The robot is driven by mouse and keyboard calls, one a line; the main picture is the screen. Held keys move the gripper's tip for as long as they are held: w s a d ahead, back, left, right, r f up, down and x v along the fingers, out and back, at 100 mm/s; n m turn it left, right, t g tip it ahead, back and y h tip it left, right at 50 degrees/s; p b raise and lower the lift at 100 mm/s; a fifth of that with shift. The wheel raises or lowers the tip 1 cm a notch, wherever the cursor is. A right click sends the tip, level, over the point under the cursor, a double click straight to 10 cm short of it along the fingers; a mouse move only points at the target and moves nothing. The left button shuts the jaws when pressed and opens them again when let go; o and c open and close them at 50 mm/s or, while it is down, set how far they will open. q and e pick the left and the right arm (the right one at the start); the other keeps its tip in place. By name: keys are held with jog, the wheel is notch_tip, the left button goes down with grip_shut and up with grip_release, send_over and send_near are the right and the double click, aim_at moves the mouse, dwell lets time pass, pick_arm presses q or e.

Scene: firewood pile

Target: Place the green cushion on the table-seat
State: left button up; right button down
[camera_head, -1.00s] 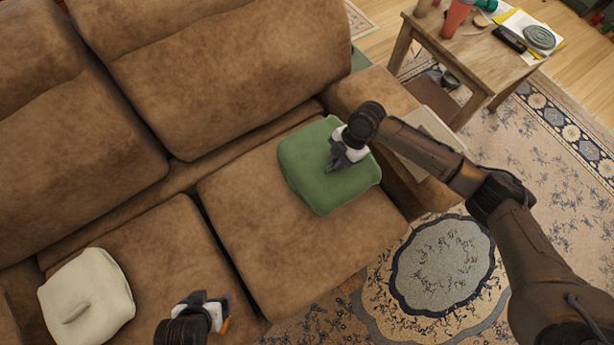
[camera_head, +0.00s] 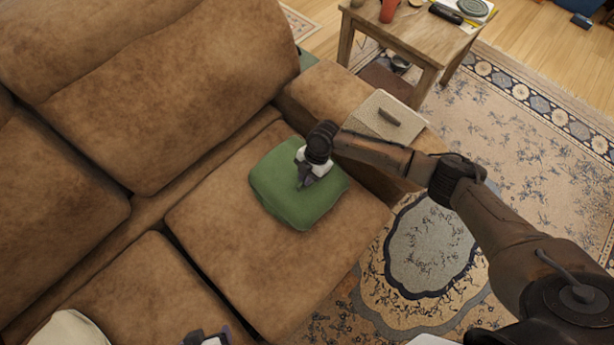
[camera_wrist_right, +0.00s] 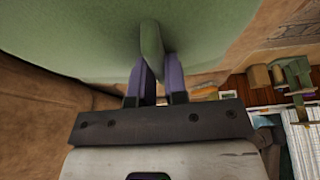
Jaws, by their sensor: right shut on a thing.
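The green cushion (camera_head: 300,205) is over the right seat of the brown sofa, near the armrest. I cannot tell whether it still touches the seat. My right gripper (camera_head: 303,184) is above its middle. In the right wrist view the fingers (camera_wrist_right: 153,75) are shut on a raised green grip of the cushion, whose body (camera_wrist_right: 70,40) fills the top. A wooden table (camera_head: 425,58) stands beyond the armrest at the upper right. My left gripper (camera_head: 207,338) is cut off at the bottom edge, so its fingers are not clear.
The sofa armrest (camera_head: 325,92) lies between cushion and wooden table. A flat beige piece with a handle (camera_head: 372,118) rests on the armrest. The wooden table's top carries a red cup (camera_head: 389,10) and small items. A pale cushion (camera_head: 68,330) is at the lower left.

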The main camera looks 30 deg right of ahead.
jog(key=shift+f, duration=0.1)
jog(key=c, duration=1.1)
grip_release()
jog(key=shift+c, duration=0.2)
